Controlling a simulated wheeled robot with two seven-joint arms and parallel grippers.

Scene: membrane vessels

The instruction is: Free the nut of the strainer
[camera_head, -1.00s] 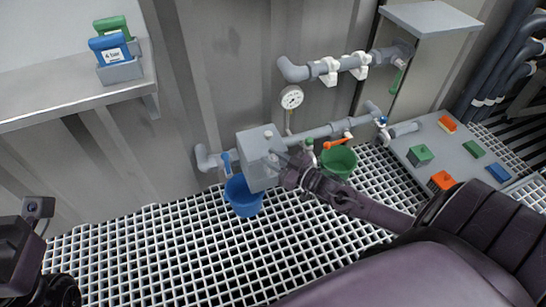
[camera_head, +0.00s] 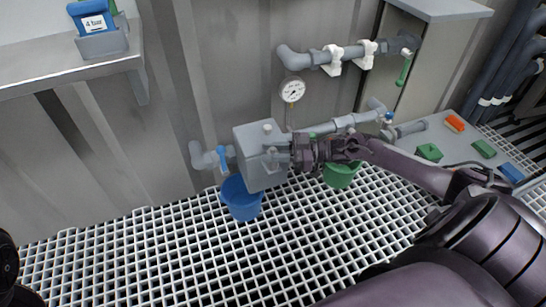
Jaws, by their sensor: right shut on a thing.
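The strainer is a grey box (camera_head: 256,160) in the pipe line low on the wall, with a small round knob on top. My right gripper (camera_head: 290,153) is at the right side of the box, its fingers pointing left. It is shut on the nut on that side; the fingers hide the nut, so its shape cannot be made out. My right arm reaches in from the lower right. Only a dark edge of my left arm shows at the far left; its gripper is out of view.
A blue bucket (camera_head: 241,201) stands below the box, a green bucket (camera_head: 341,175) to its right. A blue valve handle (camera_head: 222,160) is left of the box. A pressure gauge (camera_head: 292,90) is above. A grey platform (camera_head: 457,150) holds coloured blocks. The grating (camera_head: 170,255) in front is clear.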

